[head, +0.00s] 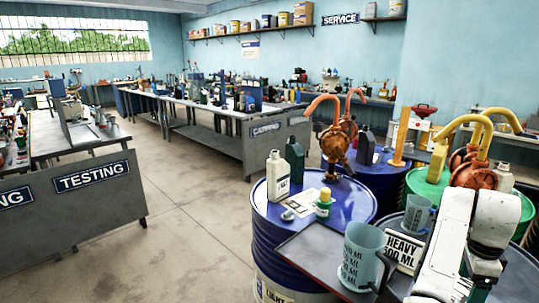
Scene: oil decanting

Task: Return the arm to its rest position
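My white arm rises from the bottom right of the head view and bends near the right edge, in front of the drums. Dark parts show between its links, but I cannot make out my gripper or its fingertips. A translucent grey-blue measuring jug (361,257) with dark markings and a dark handle stands upright on the dark tabletop (308,252), left of my arm. A smaller similar jug (416,215) stands behind it.
A blue drum (262,236) carries a white bottle (278,176), a dark bottle (295,159), a small yellow-green container (323,204) and a rusty orange pump (335,145). A green drum (424,187) is behind my arm. Open floor (190,200) lies left, towards the TESTING bench (100,215).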

